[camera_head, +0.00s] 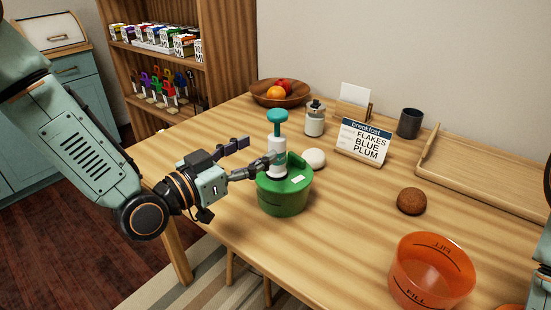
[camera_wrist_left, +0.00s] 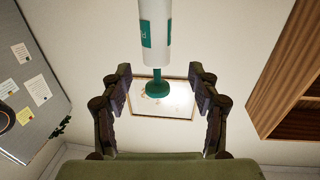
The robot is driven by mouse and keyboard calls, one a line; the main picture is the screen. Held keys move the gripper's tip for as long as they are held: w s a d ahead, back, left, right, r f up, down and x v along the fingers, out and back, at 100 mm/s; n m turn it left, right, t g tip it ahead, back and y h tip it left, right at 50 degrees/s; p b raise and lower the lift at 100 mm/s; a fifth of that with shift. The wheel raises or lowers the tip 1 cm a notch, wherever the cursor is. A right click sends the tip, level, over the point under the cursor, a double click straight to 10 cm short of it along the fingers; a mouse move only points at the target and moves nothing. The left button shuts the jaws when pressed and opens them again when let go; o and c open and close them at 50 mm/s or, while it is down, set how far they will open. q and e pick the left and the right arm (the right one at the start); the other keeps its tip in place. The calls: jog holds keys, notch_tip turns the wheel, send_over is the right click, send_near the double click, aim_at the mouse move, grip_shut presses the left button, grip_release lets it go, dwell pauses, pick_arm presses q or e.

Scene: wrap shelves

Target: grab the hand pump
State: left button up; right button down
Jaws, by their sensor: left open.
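The hand pump has a white body (camera_head: 278,146) with a teal handle on top. It stands upright at the green tub (camera_head: 284,201), and its lower end is partly hidden by a finger, so I cannot tell how it sits there. My left gripper (camera_head: 261,150) is open and comes in from the left, with one fingertip overlapping the pump's lower body in the head view. In the left wrist view the white pump body (camera_wrist_left: 155,35) and its teal end show between the open fingers (camera_wrist_left: 160,77), with gaps on both sides. My right gripper is not in view.
Behind are a jar (camera_head: 315,119), a breakfast sign (camera_head: 363,142), a fruit bowl (camera_head: 281,99), a dark mug (camera_head: 410,123) and a wooden tray (camera_head: 490,172).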

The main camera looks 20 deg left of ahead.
aim_at(270, 143)
pick_arm(q)
jog(key=shift+w+d+r, duration=0.1)
jog(key=shift+w+d, duration=0.1)
jog(key=shift+d, duration=0.3)
jog(key=shift+w+d+r, duration=0.1)
jog(key=shift+w+d, duration=0.1)
jog(key=shift+d, duration=0.25)
jog(key=shift+w+a+f+b, duration=0.25)
jog(key=shift+w+a+b, duration=0.15)
jog(key=shift+w+a, duration=0.05)
jog(key=x, duration=0.2)
jog(key=b+x, duration=0.1)
jog(key=x, duration=0.1)
jog(key=shift+s+d, duration=0.1)
jog(key=shift+d, duration=0.3)
jog(key=shift+w+a, duration=0.25)
jog(key=shift+w, duration=0.05)
jog(key=shift+d+r, duration=0.1)
jog(key=shift+d, duration=0.15)
jog(key=shift+a, duration=0.2)
jog(key=c, duration=0.6)
jog(key=shift+d, duration=0.15)
jog(key=c, duration=0.6)
grip_shut()
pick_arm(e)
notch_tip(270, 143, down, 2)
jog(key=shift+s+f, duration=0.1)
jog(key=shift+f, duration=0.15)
